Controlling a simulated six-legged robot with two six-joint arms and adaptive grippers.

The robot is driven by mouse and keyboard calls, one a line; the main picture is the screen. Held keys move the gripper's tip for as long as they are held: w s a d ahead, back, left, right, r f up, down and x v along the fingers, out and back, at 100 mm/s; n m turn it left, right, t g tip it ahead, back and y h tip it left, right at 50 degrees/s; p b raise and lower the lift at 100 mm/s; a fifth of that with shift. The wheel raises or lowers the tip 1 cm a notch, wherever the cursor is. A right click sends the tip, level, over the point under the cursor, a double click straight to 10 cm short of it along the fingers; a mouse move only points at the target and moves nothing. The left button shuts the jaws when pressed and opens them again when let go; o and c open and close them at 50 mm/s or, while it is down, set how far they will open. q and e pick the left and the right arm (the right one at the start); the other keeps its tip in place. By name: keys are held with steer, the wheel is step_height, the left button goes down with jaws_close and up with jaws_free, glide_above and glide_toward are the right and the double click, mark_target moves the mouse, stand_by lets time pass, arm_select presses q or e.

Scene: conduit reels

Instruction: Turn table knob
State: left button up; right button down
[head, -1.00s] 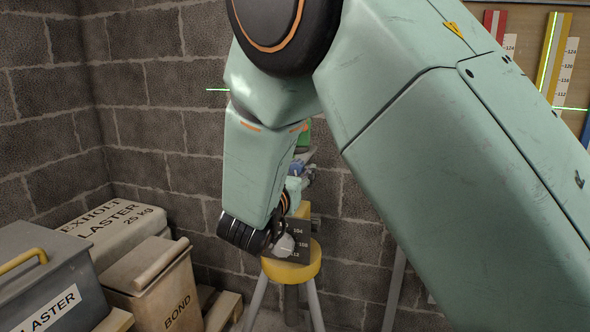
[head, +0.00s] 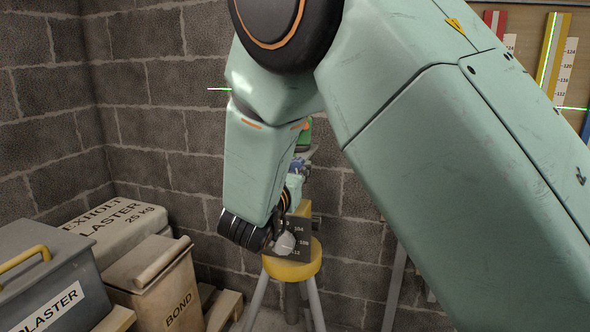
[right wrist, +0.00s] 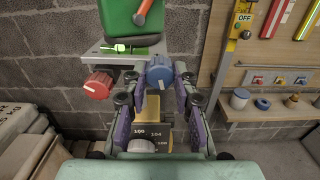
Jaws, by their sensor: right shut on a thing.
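A blue knob (right wrist: 159,73) is at the front of a grey table plate (right wrist: 118,55), just below a green device (right wrist: 118,22), in the right wrist view. A red knob (right wrist: 98,84) is to its left. My right gripper (right wrist: 160,76) has its purple fingers on both sides of the blue knob and is shut on it. In the head view my own right arm hides most of this; part of the green device (head: 305,136) shows behind it. The knob's turn angle cannot be told. My left gripper is in neither view.
A yellow-topped tripod (head: 292,266) with a numbered dark plate stands below. A block wall is close behind. A pegboard with a shelf (right wrist: 265,108) is at right.

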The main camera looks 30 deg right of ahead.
steer(key=shift+n+b, duration=0.35)
steer(key=shift+n, duration=0.15)
steer(key=c, duration=1.1)
jaws_free()
steer(key=shift+o, duration=0.2)
steer(key=shift+r, duration=0.1)
step_height(320, 180, up, 10)
